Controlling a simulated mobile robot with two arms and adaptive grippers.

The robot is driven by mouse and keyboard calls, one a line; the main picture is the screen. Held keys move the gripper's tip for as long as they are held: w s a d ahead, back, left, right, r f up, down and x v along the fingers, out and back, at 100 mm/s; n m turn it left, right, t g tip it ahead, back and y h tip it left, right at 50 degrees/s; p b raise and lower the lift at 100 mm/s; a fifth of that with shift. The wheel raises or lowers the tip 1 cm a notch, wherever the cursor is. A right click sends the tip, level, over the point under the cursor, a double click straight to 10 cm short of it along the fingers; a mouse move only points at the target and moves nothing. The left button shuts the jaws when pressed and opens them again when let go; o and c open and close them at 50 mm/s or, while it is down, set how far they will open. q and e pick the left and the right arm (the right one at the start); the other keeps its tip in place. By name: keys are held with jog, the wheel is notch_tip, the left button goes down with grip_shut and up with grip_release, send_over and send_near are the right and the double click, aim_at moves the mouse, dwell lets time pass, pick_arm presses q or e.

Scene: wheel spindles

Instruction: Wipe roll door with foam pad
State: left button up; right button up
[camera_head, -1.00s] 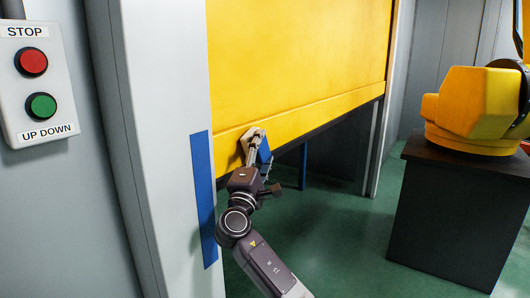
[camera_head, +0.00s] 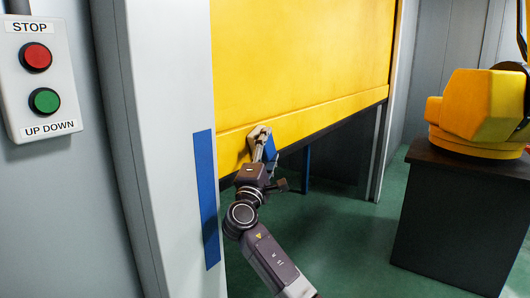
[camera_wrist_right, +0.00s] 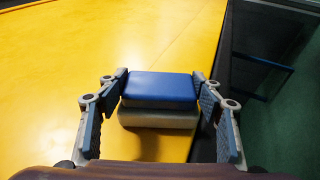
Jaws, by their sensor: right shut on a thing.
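The yellow roll door (camera_head: 300,60) is partly raised, with a dark gap under its lower edge. My right gripper (camera_head: 262,148) is at the lower left of the door. It is shut on the foam pad (camera_head: 260,134), a small block with a blue layer and a pale grey layer. In the right wrist view the foam pad (camera_wrist_right: 160,88) sits between the two fingers, in front of the yellow door (camera_wrist_right: 75,50). The pad seems to be against the door, but its contact face is hidden. My left gripper is not in view.
A white door post (camera_head: 165,130) with a blue strip (camera_head: 206,200) stands just left of the gripper. A control box (camera_head: 38,80) with red and green buttons is at the left. A yellow machine (camera_head: 480,105) sits on a dark stand (camera_head: 455,225) at the right. Green floor lies between.

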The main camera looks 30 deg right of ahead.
aim_at(274, 147)
jog(key=shift+w+d+b, duration=0.25)
jog(key=shift+d, duration=0.4)
jog(key=shift+w+d+b, duration=0.25)
jog(key=shift+d, duration=0.4)
jog(key=shift+w+d+b, duration=1.2)
jog(key=shift+d+b, duration=0.15)
jog(key=shift+d, duration=1.1)
jog(key=shift+s+a+p, duration=0.1)
jog(key=shift+s+a, duration=0.2)
jog(key=shift+a, duration=0.4)
jog(key=shift+s+a+p, duration=0.15)
jog(key=shift+s+a, duration=0.1)
jog(key=shift+a, duration=0.45)
jog(key=shift+s+a+p, duration=0.1)
jog(key=shift+s+a, duration=0.2)
jog(key=shift+a, duration=0.4)
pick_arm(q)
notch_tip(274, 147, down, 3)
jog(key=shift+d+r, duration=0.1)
pick_arm(e)
jog(key=a, duration=0.2)
jog(key=s+a, duration=0.1)
jog(key=a, duration=0.1)
jog(key=s+a, duration=0.1)
jog(key=a, duration=0.1)
jog(key=shift+s, duration=0.25)
